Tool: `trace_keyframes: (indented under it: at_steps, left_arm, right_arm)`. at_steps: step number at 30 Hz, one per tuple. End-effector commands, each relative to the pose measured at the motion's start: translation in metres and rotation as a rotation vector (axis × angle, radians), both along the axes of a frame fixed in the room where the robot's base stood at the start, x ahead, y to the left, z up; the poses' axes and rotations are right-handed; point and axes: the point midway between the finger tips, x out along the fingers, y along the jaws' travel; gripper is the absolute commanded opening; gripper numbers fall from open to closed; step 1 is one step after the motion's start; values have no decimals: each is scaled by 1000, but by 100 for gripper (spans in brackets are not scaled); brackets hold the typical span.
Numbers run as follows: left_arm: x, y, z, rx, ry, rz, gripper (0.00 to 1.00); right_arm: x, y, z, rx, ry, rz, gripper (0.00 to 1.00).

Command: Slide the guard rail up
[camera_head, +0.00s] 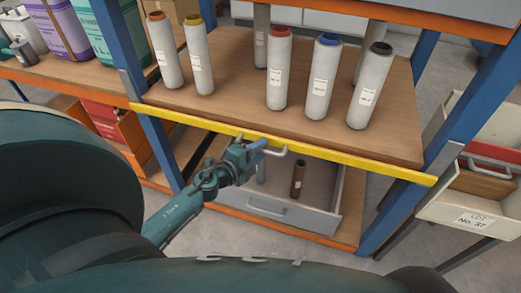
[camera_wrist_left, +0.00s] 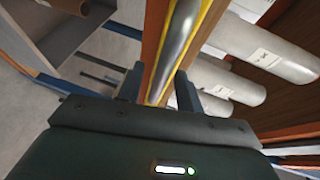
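The guard rail (camera_head: 350,165) is a yellow bar along the front edge of the wooden shelf, with a grey handle (camera_head: 283,152) at its middle. It sits low, at about shelf-board level. My left gripper (camera_head: 259,147) is at the left part of this handle. In the left wrist view my left gripper (camera_wrist_left: 160,85) has its fingers apart, one on each side of the grey handle (camera_wrist_left: 181,30), with gaps beside it. The yellow rail shows just behind the handle. Contact between fingers and handle cannot be made out. My right gripper is not in view.
Several white cylinders with coloured caps (camera_head: 278,70) stand on the shelf (camera_head: 235,105) behind the rail. Blue posts (camera_head: 122,50) flank it. Below is an open grey drawer (camera_head: 300,218) with a brown cylinder (camera_head: 297,178). A cream drawer (camera_head: 470,210) juts out at right.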

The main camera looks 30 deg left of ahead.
Motion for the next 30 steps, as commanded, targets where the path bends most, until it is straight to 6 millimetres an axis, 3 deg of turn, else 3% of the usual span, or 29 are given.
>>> trace_keyframes:
  at_steps: [12, 25, 30]
  left_arm:
    - [8, -2, -2, -1, 0, -1, 35]
    - [8, -2, -2, -1, 0, -1, 0]
    - [8, -2, -2, -1, 0, -1, 0]
  right_arm:
    - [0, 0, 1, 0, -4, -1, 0]
    - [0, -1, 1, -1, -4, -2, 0]
    - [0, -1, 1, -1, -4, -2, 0]
